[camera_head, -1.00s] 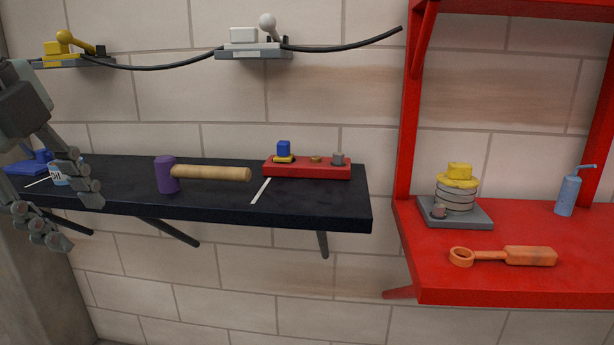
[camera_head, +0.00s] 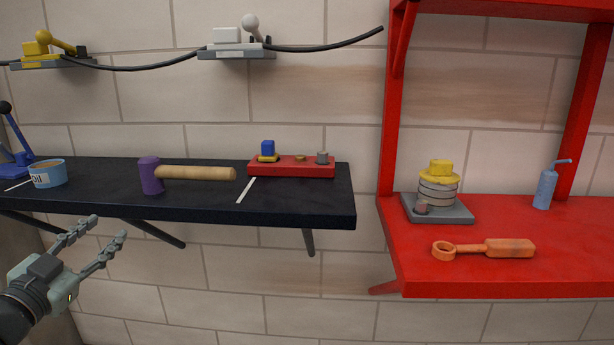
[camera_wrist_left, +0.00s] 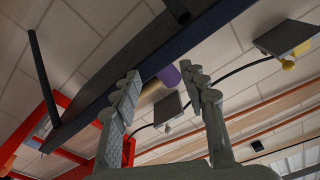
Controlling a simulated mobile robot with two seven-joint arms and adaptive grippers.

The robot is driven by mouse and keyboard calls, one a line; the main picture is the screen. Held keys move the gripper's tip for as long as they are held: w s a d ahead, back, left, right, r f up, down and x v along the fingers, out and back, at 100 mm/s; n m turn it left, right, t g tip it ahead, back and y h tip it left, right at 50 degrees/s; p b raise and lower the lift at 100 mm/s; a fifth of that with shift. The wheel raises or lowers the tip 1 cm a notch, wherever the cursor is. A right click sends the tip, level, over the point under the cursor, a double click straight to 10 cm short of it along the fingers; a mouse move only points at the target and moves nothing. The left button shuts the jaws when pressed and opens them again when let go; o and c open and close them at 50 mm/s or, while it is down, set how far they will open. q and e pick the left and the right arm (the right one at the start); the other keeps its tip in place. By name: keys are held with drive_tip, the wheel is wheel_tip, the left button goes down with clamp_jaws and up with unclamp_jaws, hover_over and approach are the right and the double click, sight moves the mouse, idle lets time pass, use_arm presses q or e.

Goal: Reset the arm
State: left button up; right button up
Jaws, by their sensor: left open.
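My left gripper (camera_head: 106,236) is at the lower left of the head view, below the front edge of the black shelf (camera_head: 300,205). Its two fingers are spread apart and nothing is between them. In the left wrist view the open fingers (camera_wrist_left: 168,92) point up past the shelf's underside. The purple mallet head (camera_wrist_left: 168,76) shows behind and between them, apart from them. My right gripper is in neither view.
A red shelf (camera_head: 560,230) at right holds an orange wrench (camera_head: 500,248) and a blue bottle (camera_head: 545,188). Wall below is clear.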

use_arm(q)
drive_tip(key=s+a+f+n+g+y, duration=0.2)
drive_tip(key=s+f+n+g+y, duration=0.15)
drive_tip(key=f, duration=0.95)
drive_tip(key=s+a+f+n+g+y, duration=0.1)
drive_tip(key=s+f+n+g+y, duration=0.3)
drive_tip(key=f, duration=0.8)
drive_tip(key=s+d+f+m+g+h, duration=0.1)
drive_tip(key=s+d+f+g+h, duration=0.1)
drive_tip(key=s+d+f+g, duration=0.2)
drive_tip(key=s+d+f+m+g+h, duration=0.1)
drive_tip(key=s+d+f+g, duration=0.3)
drive_tip(key=s+d+f, duration=0.5)
drive_tip(key=s+f+h, duration=0.1)
drive_tip(key=s+f, duration=0.5)
drive_tip(key=s, duration=0.1)
drive_tip(key=shift+s+d+f, duration=0.2)
drive_tip(key=shift+d+f, duration=0.2)
